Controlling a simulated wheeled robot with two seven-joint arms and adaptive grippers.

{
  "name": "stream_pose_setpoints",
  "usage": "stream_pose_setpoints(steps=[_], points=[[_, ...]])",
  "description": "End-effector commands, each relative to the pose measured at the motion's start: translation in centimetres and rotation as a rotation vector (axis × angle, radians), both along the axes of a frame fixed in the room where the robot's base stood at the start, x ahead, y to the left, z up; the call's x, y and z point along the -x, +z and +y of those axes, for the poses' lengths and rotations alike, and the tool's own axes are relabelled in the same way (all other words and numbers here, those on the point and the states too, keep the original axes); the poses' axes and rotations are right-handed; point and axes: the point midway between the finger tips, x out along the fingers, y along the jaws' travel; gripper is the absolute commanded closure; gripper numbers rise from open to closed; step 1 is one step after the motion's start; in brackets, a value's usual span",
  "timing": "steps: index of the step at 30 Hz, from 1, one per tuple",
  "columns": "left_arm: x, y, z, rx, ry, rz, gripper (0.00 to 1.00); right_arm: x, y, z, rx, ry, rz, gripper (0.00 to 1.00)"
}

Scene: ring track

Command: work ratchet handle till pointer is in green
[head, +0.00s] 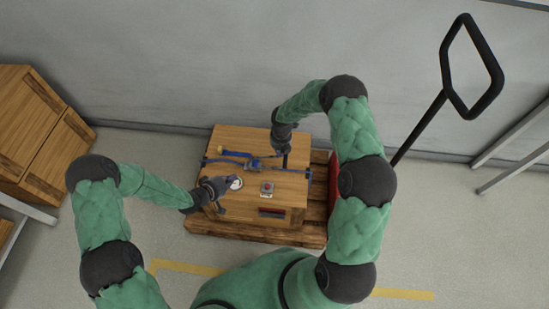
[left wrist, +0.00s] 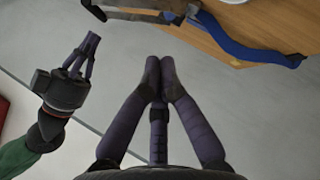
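A wooden crate (head: 235,140) stands on a pallet with a blue strap (head: 297,170) across it; the strap also shows in the left wrist view (left wrist: 250,50). A blue ratchet (head: 253,163) sits on the strap. A round white dial (head: 236,183) lies near the crate's left side; its pointer is too small to read. My left gripper (head: 217,187) is beside the dial. In the left wrist view its fingertips (left wrist: 160,68) are together with nothing between them. My right gripper (head: 285,158) is over the crate's right part, right of the ratchet; its fingertips (left wrist: 92,40) look together and empty.
A small grey box with a red top (head: 267,187) sits on the crate near the dial. The wooden pallet (head: 317,235) sticks out around the crate. A black-handled cart (head: 450,70) stands at right, wooden boxes (head: 30,130) at left, a grey wall (head: 220,60) behind.

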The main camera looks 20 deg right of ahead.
Motion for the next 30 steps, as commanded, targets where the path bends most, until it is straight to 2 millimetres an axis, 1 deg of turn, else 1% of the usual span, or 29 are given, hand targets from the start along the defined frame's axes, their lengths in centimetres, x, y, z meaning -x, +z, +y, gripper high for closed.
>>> stream_pose_setpoints(steps=[1,3,6,9,13,19,30], points=[[-0.8,0.5,-1.7,0.043,-0.028,-0.023,1.0,0.0,0.0,0.0,0.0,0.0,0.0,1.0],[-1.4,1.1,-3.6,0.098,-0.066,-0.04,1.0,0.0,0.0,0.0,0.0,0.0,0.0,1.0],[-2.0,2.0,-5.8,0.16,-0.116,-0.055,1.0,0.0,0.0,0.0,0.0,0.0,0.0,1.0],[-2.0,2.5,-7.2,0.202,-0.153,-0.058,1.0,0.0,0.0,0.0,0.0,0.0,0.0,1.0],[-2.1,2.8,-8.3,0.228,-0.178,-0.06,1.0,0.0,0.0,0.0,0.0,0.0,0.0,1.0],[-2.6,2.2,-9.9,0.233,-0.185,-0.059,1.0,0.0,0.0,0.0,0.0,0.0,0.0,1.0],[-4.2,-0.1,-15.3,0.232,-0.185,-0.059,1.0,0.0,0.0,0.0,0.0,0.0,0.0,1.0]])
